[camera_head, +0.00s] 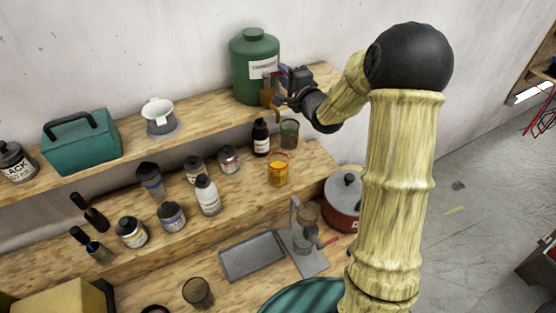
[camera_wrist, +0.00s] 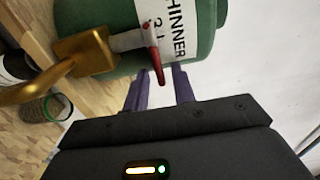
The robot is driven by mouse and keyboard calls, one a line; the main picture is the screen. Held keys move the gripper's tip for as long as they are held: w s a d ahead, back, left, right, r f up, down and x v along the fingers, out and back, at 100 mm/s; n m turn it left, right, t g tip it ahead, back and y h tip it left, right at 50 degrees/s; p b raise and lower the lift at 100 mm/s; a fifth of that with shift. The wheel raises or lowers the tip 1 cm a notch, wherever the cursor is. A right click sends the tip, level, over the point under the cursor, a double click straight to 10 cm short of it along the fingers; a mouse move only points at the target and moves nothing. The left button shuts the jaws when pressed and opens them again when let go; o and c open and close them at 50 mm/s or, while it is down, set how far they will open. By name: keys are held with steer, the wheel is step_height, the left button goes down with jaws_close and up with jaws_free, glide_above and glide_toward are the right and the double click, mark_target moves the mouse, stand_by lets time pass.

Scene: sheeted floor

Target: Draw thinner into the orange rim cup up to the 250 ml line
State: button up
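The green thinner container (camera_head: 255,68) stands on the upper shelf, its label also showing in the wrist view (camera_wrist: 168,25). A brass tap (camera_wrist: 85,52) with a red lever (camera_wrist: 153,62) comes out of it. My gripper (camera_head: 284,78) is beside the tap; in the wrist view its purple fingers (camera_wrist: 161,74) are apart, with the lever's tip appearing in the gap between them. Contact is unclear. The orange rim cup (camera_head: 278,171) stands upright on the lower step, orange-yellow inside. Its 250 ml line and exact fill level are too small to read. I cannot pick it out in the wrist view.
A greenish cup (camera_head: 289,133) and a black bottle (camera_head: 261,138) stand behind the orange rim cup. Several jars and bottles stand to its left. A dispenser stand (camera_head: 306,240) and red pot (camera_head: 343,200) are at the lower right. A white-rimmed cup (camera_head: 159,115) shares the upper shelf.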

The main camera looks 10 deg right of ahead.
jaws_close()
steer(key=shift+w+n+g+y+p, duration=0.35)
steer(key=shift+n+y+p, duration=0.35)
steer(key=shift+y+p, duration=0.3)
steer(key=shift+w+d+n+g+y+p, duration=0.15)
steer(key=shift+n+g+y+p, duration=0.25)
steer(key=shift+y+p, duration=0.3)
steer(key=shift+r+p, duration=0.1)
steer(key=shift+p, duration=0.3)
steer(key=shift+n+g+y, duration=0.25)
steer(key=shift+n+y, duration=0.05)
